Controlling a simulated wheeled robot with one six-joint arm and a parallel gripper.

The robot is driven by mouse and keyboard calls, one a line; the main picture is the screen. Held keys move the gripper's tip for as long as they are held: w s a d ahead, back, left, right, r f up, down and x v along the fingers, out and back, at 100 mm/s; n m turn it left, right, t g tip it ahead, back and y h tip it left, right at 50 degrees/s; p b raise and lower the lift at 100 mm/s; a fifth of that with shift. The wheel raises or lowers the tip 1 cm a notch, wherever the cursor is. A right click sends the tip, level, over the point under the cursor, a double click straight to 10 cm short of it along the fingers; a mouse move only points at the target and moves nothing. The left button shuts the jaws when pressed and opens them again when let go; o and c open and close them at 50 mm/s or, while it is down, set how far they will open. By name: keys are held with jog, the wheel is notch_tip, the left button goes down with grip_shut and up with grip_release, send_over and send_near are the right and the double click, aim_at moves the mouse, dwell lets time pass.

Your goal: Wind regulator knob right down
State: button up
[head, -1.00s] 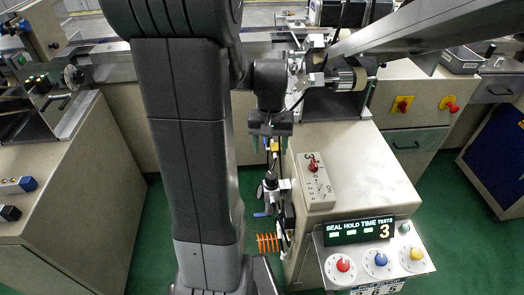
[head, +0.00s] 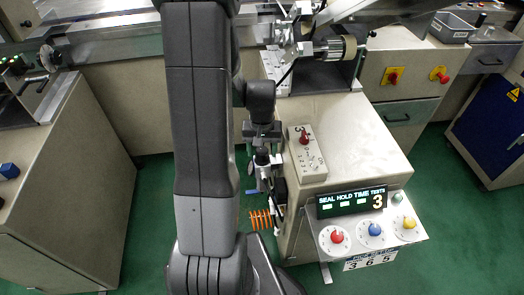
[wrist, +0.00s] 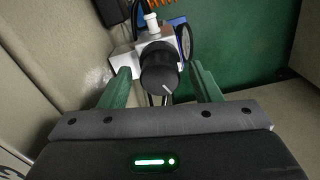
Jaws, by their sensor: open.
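The regulator knob (wrist: 159,70) is black and round with a white pointer line. It sits on a silver regulator body (wrist: 126,60) in the wrist view. My gripper (wrist: 160,76) is open, with one green finger on each side of the knob and visible gaps between. In the head view my gripper (head: 262,136) is above the regulator, beside the machine cabinet. There the knob is small and partly hidden by my gripper.
A round gauge (wrist: 184,42) stands close behind the knob. The beige cabinet (head: 350,130) is close on the right. An orange coiled hose (head: 260,219) hangs below. A panel with three dials (head: 372,232) juts out at the front right. Green floor (head: 160,220) lies open to the left.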

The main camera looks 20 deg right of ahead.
aim_at(262, 150)
jog(key=shift+f, duration=0.25)
jog(key=c, duration=1)
jog(key=shift+r+n, duration=0.1)
jog(key=shift+n, duration=2.2)
jog(key=o, duration=1)
notch_tip(262, 150, up, 14)
jog(key=p, duration=0.1)
